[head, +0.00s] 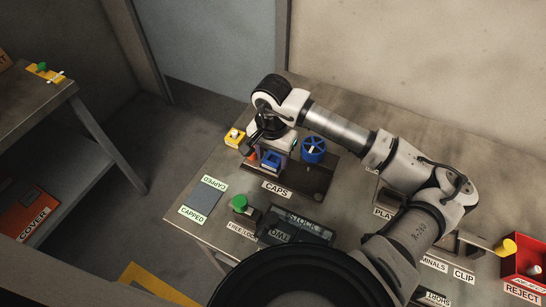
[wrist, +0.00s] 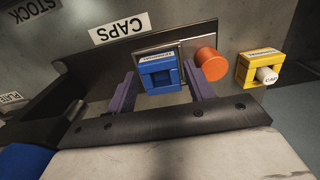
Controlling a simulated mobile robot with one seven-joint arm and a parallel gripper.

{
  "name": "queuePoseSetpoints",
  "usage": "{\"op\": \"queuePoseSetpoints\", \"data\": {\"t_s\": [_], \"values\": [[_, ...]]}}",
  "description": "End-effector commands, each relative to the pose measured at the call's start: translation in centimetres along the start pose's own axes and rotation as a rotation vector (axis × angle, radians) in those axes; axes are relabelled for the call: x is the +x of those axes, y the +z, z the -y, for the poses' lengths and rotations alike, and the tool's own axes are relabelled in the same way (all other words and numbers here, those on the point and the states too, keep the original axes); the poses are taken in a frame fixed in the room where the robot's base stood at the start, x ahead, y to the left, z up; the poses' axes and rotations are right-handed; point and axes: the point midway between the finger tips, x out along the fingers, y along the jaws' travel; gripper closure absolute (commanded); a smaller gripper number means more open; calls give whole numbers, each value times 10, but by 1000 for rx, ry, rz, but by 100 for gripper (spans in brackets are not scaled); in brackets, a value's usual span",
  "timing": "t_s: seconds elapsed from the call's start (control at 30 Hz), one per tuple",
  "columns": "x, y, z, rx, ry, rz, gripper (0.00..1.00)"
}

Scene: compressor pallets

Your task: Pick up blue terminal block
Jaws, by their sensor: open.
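The blue terminal block (wrist: 158,73) is a square blue piece with a pale label on its top edge and a dark square opening. In the head view the blue block (head: 271,161) sits at the front of the CAPS stand, under my gripper. My gripper (wrist: 158,92) is open, with one purple finger on each side of the block in the wrist view. I cannot tell whether the fingers touch it. In the head view my gripper (head: 262,140) is partly hidden by my wrist.
An orange cylinder (wrist: 209,65) stands close to the right finger. A yellow block with a white cap (wrist: 262,72) is further right. A blue round wheel (head: 313,148) is behind the block. The CAPPED mat (head: 204,198) is bare; a green knob (head: 239,203) stands near it.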

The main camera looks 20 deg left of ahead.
Motion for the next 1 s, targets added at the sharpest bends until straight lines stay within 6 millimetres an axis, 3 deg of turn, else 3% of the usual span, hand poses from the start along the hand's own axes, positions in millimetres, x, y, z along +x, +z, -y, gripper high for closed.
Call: {"op": "queuePoseSetpoints", "data": {"t_s": [0.2,0.5,0.8,1.0], "values": [[1,0,0,0,0,-1,47],[1,0,0,0,0,-1,81],[-2,-1,0,0,0,-2,81],[-25,-1,0,-2,-1,-6,81]]}}
